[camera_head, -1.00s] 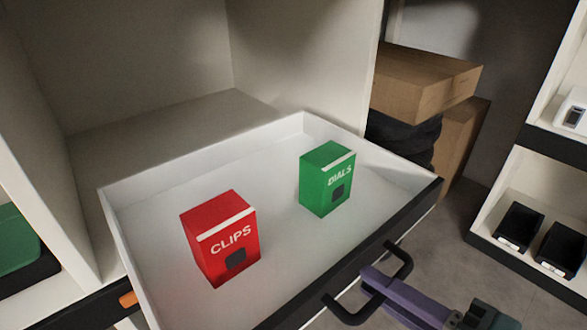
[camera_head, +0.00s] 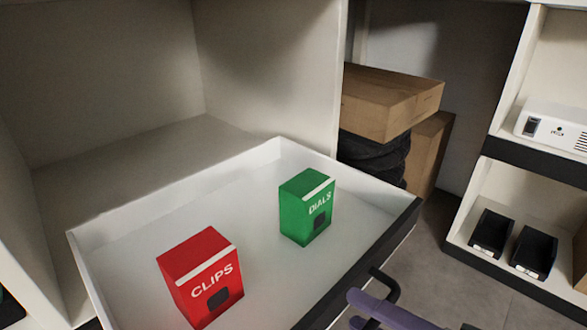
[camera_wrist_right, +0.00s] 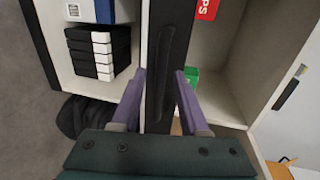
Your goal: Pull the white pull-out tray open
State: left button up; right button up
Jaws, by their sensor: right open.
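The white pull-out tray (camera_head: 110,225) stands pulled out of its cabinet in the head view, with a black front edge. A red box marked CLIPS (camera_head: 200,278) and a green box marked DIALS (camera_head: 307,207) stand upright in it. The black bar handle (camera_head: 386,287) on the front is partly cut off at the bottom. My right gripper (camera_head: 355,309) is at this handle, its purple fingers partly out of frame. In the right wrist view the open fingers (camera_wrist_right: 160,76) lie on either side of the black handle bar (camera_wrist_right: 166,75); contact cannot be told. My left gripper is not visible.
Cardboard boxes (camera_head: 392,105) and dark, rounded items (camera_head: 372,155) are stacked right of the cabinet. A white shelf unit (camera_head: 490,178) with black bins (camera_head: 493,232) stands at the far right. Bare grey floor (camera_head: 440,255) lies between it and the tray.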

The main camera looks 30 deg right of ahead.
jog(key=p+v, duration=0.2)
jog(key=v, duration=0.8)
jog(key=shift+p, duration=0.35)
